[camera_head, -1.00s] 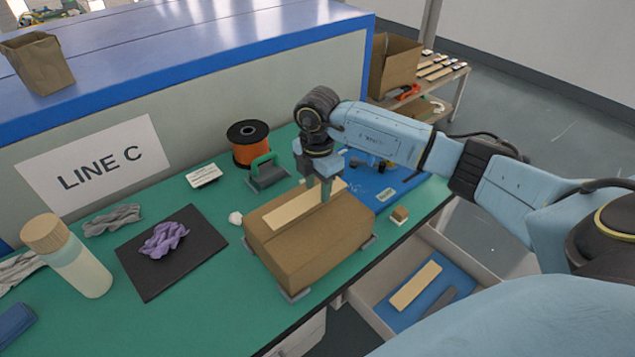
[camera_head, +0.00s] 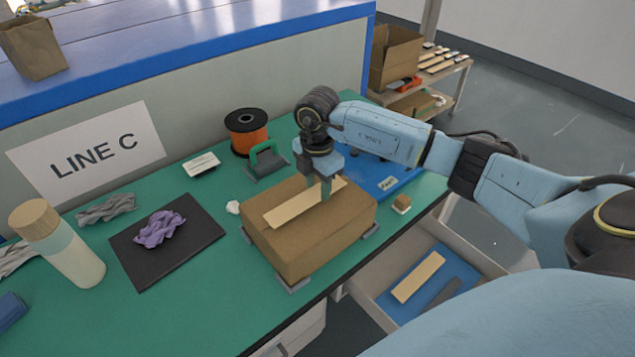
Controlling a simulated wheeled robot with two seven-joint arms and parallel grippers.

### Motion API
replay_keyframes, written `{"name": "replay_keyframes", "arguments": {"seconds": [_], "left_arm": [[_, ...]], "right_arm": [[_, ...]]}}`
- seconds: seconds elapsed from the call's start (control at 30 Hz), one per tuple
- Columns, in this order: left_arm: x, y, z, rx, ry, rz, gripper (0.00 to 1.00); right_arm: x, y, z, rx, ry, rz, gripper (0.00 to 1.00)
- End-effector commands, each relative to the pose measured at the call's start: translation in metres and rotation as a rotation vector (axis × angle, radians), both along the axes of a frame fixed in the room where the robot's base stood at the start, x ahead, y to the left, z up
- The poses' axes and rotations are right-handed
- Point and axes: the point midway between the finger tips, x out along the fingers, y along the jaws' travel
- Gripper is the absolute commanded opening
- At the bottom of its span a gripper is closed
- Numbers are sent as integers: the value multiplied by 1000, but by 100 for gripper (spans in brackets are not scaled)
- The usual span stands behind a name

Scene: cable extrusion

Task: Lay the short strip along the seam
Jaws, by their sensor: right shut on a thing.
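A pale beige strip (camera_head: 293,207) lies along the top of a brown cardboard box (camera_head: 316,233) on the green bench. My right gripper (camera_head: 326,190) is over the box top, shut on the strip near its far right end. The strip looks flat on or very close to the box; I cannot tell whether it touches all along. The seam is not visible, and may be under the strip. Another beige strip (camera_head: 418,277) and a grey strip (camera_head: 444,293) lie on blue lining in the open drawer (camera_head: 372,307). My left gripper is out of view.
Grey corner blocks (camera_head: 294,285) surround the box's base. Behind it are a green-handled tool (camera_head: 267,160), an orange spool (camera_head: 247,132) and a blue tray (camera_head: 385,184). A black mat (camera_head: 187,246) with a purple cloth (camera_head: 158,229) and a bottle (camera_head: 62,248) stand left.

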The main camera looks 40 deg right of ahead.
Motion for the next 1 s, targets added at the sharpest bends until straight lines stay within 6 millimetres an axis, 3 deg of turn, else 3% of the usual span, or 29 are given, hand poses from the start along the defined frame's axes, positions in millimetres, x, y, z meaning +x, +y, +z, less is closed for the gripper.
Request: {"name": "replay_keyframes", "arguments": {"seconds": [0.5,0.53,0.7,1.0], "left_arm": [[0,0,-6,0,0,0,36],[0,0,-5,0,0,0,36],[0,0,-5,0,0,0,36],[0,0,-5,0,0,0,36]], "right_arm": [[0,0,-11,0,1,0,28],[0,0,-11,0,1,0,43],[0,0,-11,0,1,0,65],[0,0,-9,0,0,0,66]]}}
